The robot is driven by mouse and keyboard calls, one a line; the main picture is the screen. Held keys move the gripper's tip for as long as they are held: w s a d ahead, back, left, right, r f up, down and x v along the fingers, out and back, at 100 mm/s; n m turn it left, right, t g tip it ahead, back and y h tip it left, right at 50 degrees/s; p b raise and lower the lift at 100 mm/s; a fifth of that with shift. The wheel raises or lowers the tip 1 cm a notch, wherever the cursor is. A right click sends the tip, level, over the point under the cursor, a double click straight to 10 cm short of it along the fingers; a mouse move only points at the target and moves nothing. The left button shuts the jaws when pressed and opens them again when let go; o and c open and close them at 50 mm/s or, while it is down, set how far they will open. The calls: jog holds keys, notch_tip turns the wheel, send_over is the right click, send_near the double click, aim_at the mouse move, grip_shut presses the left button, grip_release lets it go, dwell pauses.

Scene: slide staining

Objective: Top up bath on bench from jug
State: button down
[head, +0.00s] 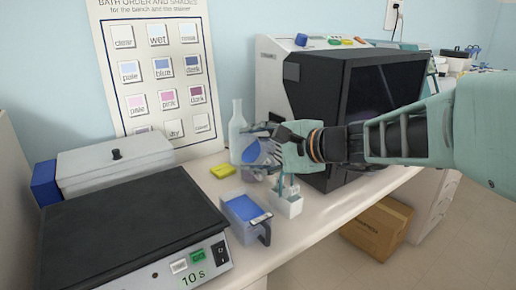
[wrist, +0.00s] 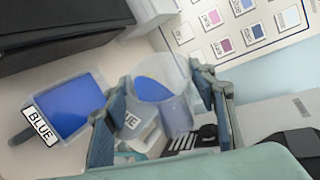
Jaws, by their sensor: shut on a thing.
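The bath (head: 240,217) is a small open rectangular tub of blue liquid with a dark handle, standing on the bench near its front edge. In the wrist view the bath (wrist: 68,106) is at left, with a label reading BLUE. My gripper (head: 262,158) is shut on the jug (head: 252,152), a clear vessel with blue liquid inside. In the wrist view the jug (wrist: 175,72) sits between the fingers, close to the bath's right side. It is held above and behind the bath in the head view, partly hidden by my fingers. I see no stream of liquid.
A white holder (head: 289,205) stands right of the bath. A yellow block (head: 222,171) and a clear bottle (head: 237,130) are behind. A black-topped heater (head: 130,225) fills the left, and a large black-fronted machine (head: 345,95) stands behind my arm.

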jog(key=shift+s+a+f+n+t+b, duration=0.15)
jog(key=shift+s+f+n+t+b, duration=0.4)
jog(key=shift+b, duration=2.8)
jog(key=shift+w+r, duration=0.2)
jog(key=shift+r, duration=0.05)
jog(key=shift+r+p, duration=0.3)
jog(key=shift+p, duration=0.4)
jog(key=shift+w+r+p, duration=0.1)
jog(key=shift+p, duration=0.35)
jog(key=shift+g, duration=0.25)
jog(key=p, duration=0.2)
jog(key=r+m+p, duration=0.1)
jog(key=shift+w+g+p, duration=0.2)
jog(key=shift+g+p, duration=0.1)
jog(key=shift+p, duration=0.05)
jog(key=shift+m+p, duration=0.25)
jog(key=shift+p, duration=0.35)
